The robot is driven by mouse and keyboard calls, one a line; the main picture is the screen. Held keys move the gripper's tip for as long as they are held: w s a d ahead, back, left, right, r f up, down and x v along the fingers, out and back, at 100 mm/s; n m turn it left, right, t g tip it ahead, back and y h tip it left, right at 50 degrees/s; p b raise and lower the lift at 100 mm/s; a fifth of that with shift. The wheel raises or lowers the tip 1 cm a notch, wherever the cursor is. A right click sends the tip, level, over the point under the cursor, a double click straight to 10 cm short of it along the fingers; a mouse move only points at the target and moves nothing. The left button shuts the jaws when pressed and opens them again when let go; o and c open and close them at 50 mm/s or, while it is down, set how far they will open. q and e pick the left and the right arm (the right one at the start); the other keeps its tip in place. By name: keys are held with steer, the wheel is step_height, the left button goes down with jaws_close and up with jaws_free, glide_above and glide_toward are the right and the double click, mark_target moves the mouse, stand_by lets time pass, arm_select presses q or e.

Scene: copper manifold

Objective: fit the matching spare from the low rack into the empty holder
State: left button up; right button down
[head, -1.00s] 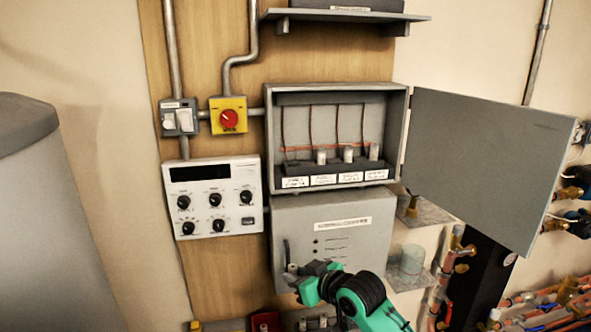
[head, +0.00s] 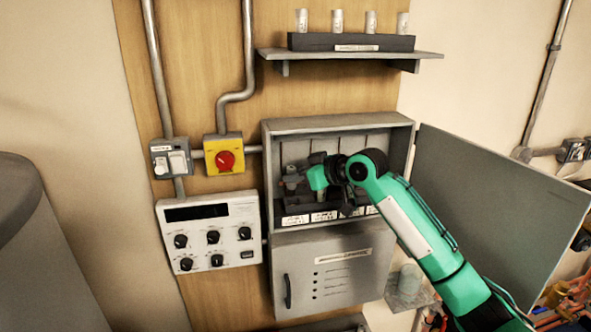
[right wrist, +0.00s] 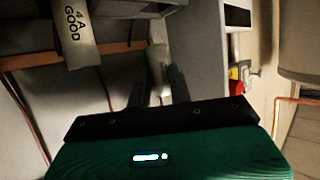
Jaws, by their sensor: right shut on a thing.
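My right gripper (head: 296,178) reaches into the open upper cabinet (head: 268,160) from the right. It is shut on a spare fuse, which shows as a pale cylinder between the dark fingers in the right wrist view (right wrist: 157,66). In the head view the spare is at the left end of the holder row, above the first label (head: 295,219). Whether it touches the holder cannot be told. A seated fuse marked "4 A GOOD" (right wrist: 80,32) shows in the right wrist view. My arm hides most of the holders. The left gripper is not in view.
The cabinet door (head: 500,200) stands open to the right of my arm. A high shelf (head: 345,54) carries a dark rack with several pale fuses. A closed lower box (head: 335,280) is below the cabinet. A control panel (head: 210,232) and red switch (head: 226,160) are left.

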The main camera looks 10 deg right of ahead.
steer(key=shift+s, duration=0.95)
steer(key=shift+s+f, duration=0.1)
steer(key=shift+f, duration=0.15)
steer(key=shift+w+f, duration=0.5)
steer(key=shift+f, duration=0.4)
steer(key=shift+w, duration=0.15)
steer(key=shift+s+r, duration=0.2)
steer(key=shift+s, duration=0.25)
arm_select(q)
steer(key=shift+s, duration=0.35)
arm_select(e)
steer(key=shift+s, duration=0.1)
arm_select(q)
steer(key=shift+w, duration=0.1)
arm_select(e)
steer(key=shift+f, duration=0.15)
steer(key=shift+w+f, duration=0.15)
steer(key=shift+w, duration=0.1)
